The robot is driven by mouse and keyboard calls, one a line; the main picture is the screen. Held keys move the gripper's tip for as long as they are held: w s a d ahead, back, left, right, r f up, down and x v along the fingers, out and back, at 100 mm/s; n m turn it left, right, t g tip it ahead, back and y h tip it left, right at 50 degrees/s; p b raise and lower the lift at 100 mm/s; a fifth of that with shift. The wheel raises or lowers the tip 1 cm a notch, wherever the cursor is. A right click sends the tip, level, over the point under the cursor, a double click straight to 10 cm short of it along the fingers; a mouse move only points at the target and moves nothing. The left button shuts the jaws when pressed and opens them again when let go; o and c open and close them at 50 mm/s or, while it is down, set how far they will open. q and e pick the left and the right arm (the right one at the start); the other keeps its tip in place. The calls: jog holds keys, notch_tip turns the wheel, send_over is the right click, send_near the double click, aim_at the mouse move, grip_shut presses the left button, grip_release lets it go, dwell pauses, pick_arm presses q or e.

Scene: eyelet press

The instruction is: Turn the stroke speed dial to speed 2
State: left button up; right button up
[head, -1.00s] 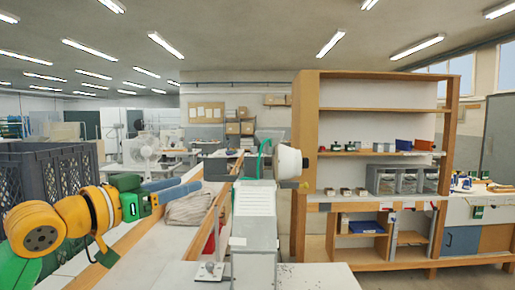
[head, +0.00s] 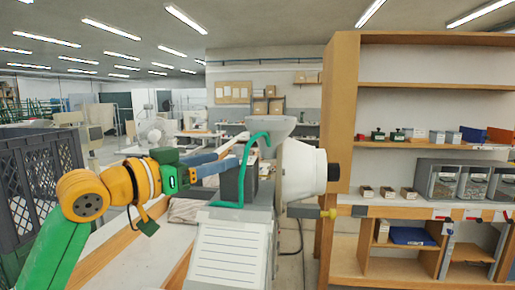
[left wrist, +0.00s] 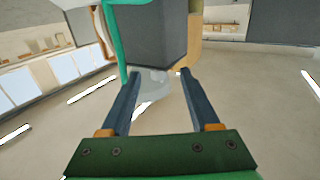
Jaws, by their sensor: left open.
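The eyelet press (head: 235,245) stands at the centre of the head view, with a grey body, a white rounded housing (head: 303,170), a hopper on top and a green bent tube (head: 244,180). A dark grey box (head: 232,184) sits on its upper left. My left gripper (head: 236,160) is open at the left side of this box, its blue-grey fingers pointing at it. My right gripper is out of view.
A wooden shelf unit (head: 345,130) with small boxes and bins stands close on the right. A dark plastic crate (head: 40,180) is at the left.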

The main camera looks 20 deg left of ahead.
aim_at(235, 153)
pick_arm(q)
jog(key=shift+w, duration=0.15)
jog(key=shift+r+p, duration=0.35)
jog(key=shift+p, duration=0.05)
jog(key=shift+w+d+r+p, duration=0.2)
jog(key=shift+w+d+p, duration=0.1)
jog(key=shift+w+p, duration=0.3)
jog(key=shift+w+d+r+p, duration=0.2)
jog(key=shift+w+d+p, duration=0.15)
jog(key=shift+p, duration=0.3)
jog(key=x, duration=0.2)
jog(key=p+x, duration=0.1)
jog(key=shift+w+f, duration=0.5)
jog(key=shift+s+a, duration=0.1)
jog(key=shift+s, duration=0.2)
jog(key=c, duration=0.6)
grip_shut()
